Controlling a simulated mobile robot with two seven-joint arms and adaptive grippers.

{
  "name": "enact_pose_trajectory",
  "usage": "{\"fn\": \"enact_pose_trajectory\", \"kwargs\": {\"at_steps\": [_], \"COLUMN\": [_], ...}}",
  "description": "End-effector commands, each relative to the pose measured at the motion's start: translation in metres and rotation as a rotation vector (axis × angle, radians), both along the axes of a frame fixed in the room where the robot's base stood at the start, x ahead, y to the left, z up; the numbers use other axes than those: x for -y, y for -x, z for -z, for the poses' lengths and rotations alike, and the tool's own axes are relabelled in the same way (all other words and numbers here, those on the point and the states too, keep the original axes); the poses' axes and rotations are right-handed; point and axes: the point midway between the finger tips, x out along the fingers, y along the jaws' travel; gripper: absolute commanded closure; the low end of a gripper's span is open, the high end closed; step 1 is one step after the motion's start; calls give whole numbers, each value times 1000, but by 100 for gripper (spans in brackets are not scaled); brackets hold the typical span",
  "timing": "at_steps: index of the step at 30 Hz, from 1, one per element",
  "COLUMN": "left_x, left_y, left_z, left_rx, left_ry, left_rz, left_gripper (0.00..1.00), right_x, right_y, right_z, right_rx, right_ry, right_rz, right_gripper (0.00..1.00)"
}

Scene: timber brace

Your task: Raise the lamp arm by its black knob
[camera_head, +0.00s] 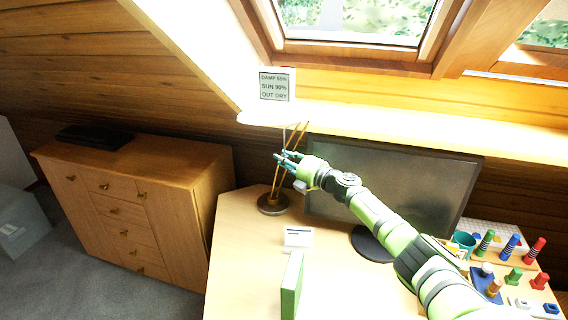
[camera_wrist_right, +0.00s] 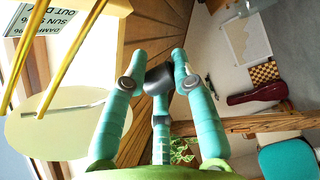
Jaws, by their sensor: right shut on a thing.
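The desk lamp has a round dark base (camera_head: 272,204) on the desk and thin brass arm rods (camera_head: 277,180) rising from it. The rods also show in the wrist view (camera_wrist_right: 72,52) at upper left. The pale lamp shade (camera_head: 262,119) is above the gripper; it fills the left of the wrist view (camera_wrist_right: 45,125). My right gripper (camera_head: 284,160) is at the lamp arm. In the wrist view its teal fingers (camera_wrist_right: 158,72) are closed around the black knob (camera_wrist_right: 158,80), which is partly covered by them. My left gripper is not in view.
A sign (camera_head: 277,85) reading damp, sun and out stands behind the shade, by the window. A dark monitor (camera_head: 400,190) is right of the lamp. A small white card (camera_head: 298,236) and a green upright block (camera_head: 292,285) stand on the desk (camera_head: 240,260). Peg toys sit at right.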

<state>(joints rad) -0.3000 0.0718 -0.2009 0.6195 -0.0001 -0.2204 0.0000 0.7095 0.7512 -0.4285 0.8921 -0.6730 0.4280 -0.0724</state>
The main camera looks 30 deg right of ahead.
Motion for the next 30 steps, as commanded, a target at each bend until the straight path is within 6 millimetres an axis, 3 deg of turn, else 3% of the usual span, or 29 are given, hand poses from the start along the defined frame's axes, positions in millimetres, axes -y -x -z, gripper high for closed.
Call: {"fn": "enact_pose_trajectory", "kwargs": {"at_steps": [1, 3, 8, 9, 10, 23, 30], "left_x": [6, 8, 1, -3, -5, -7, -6], "left_y": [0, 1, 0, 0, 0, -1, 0], "left_z": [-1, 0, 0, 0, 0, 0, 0], "left_rx": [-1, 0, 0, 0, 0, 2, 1], "left_ry": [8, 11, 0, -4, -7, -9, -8], "left_rz": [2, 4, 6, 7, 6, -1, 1], "left_gripper": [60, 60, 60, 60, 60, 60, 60], "right_x": [6, 6, 6, 6, 6, 5, 12], "right_y": [-2, -2, -2, -2, -2, 4, 34], "right_z": [-10, -10, -12, -13, -13, -7, -6], "right_rx": [13, 14, 18, 19, 20, 12, 9], "right_ry": [-3, -4, -4, -4, -5, -2, 2], "right_rz": [14, 15, 16, 15, 15, 9, 8], "right_gripper": [100, 100, 100, 61, 49, 48, 48]}}
